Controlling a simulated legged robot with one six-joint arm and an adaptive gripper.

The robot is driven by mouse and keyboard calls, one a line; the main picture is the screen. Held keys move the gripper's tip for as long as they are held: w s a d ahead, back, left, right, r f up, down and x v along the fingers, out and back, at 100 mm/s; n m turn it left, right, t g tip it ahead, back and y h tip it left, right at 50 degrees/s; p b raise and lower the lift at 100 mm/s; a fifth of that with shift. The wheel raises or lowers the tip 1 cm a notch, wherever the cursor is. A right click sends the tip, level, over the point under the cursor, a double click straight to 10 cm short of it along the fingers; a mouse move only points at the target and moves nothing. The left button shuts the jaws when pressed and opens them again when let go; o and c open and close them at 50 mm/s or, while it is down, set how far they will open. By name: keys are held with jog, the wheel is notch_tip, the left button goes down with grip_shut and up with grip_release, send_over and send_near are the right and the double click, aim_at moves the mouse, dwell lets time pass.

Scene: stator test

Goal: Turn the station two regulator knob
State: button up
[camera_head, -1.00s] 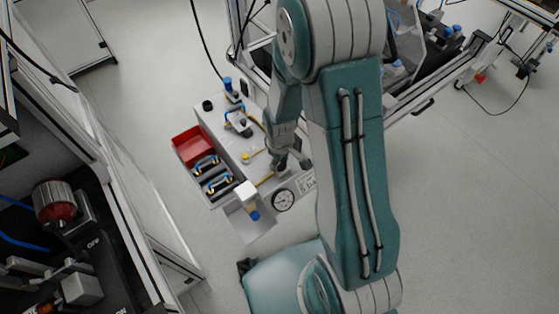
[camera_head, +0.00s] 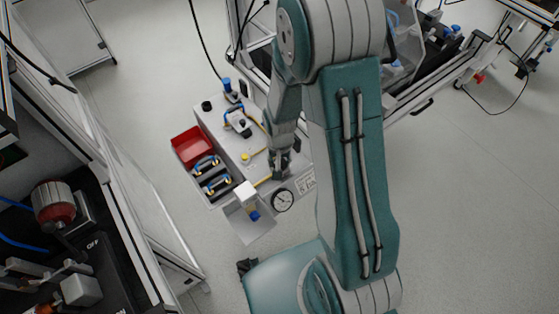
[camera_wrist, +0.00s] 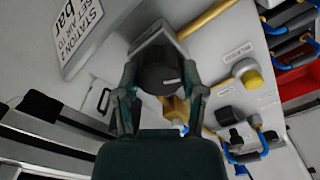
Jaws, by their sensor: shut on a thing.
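The regulator knob (camera_wrist: 160,78) is dark and round with a pale mark on its face. It shows in the wrist view between the two fingers of my gripper (camera_wrist: 158,98), which is shut on it. In the head view my gripper (camera_head: 279,166) reaches down to the station panel (camera_head: 217,121), beside a round white pressure gauge (camera_head: 283,200). The knob is mostly hidden by the fingers there. A label plate (camera_wrist: 83,30) with "STATION" and "bar" lettering stands at upper left in the wrist view.
A yellow button (camera_head: 245,157) and yellow tubing lie close to the knob. A red bin (camera_head: 192,147) and blue-handled parts (camera_head: 212,175) sit at the panel's left. A clear panel wall (camera_head: 150,190) stands further left. Open floor (camera_head: 470,210) lies to the right.

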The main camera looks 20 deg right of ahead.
jog(key=shift+s+f+m, duration=0.1)
jog(key=shift+m, duration=0.7)
jog(key=o, duration=1.1)
jog(key=shift+o, duration=0.2)
jog(key=shift+a, duration=0.1)
jog(key=shift+r, duration=0.5)
notch_tip(320, 180, up, 11)
